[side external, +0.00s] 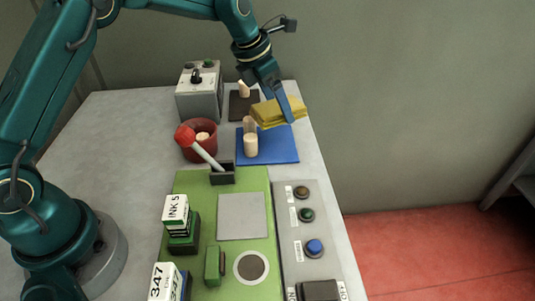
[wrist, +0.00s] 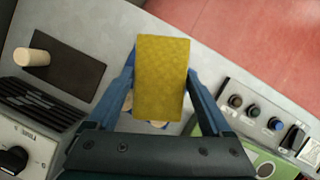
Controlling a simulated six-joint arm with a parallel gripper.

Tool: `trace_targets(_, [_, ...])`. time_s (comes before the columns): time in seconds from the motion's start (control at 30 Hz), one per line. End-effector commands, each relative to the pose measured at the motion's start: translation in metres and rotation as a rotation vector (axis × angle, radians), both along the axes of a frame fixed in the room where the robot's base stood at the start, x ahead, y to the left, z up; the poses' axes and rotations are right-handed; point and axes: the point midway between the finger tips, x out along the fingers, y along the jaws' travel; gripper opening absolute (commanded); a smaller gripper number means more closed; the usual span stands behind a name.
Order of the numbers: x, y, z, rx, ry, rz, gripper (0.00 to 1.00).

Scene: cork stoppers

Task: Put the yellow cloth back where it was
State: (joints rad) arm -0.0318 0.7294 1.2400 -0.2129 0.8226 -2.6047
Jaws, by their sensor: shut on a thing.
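The yellow cloth (side external: 275,113) is a folded pad held up in the air by my gripper (side external: 284,108). In the wrist view the cloth (wrist: 160,75) lies between the two blue fingers of my gripper (wrist: 161,84), which are shut on its sides. In the side external view the cloth appears above the back part of the blue mat (side external: 280,155). Cream cork-like pieces (side external: 251,146) stand on that mat, just below and left of the cloth. In the wrist view the cloth and gripper hide most of the mat.
A dark mat (side external: 237,114) with a cork (side external: 244,89) lies behind, beside a grey box with a knob (side external: 198,97). A red pot (side external: 199,143) holds a cork. The table's right edge is close.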

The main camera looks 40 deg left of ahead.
Motion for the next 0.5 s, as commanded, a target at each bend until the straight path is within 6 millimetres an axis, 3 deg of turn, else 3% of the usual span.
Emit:
trace_targets(0.13, [0.000,0.000,-0.016,-0.001,0.001,0.001,0.39])
trace_targets(0.5, [0.000,0.001,-0.019,0.000,-0.001,0.000,0.39])
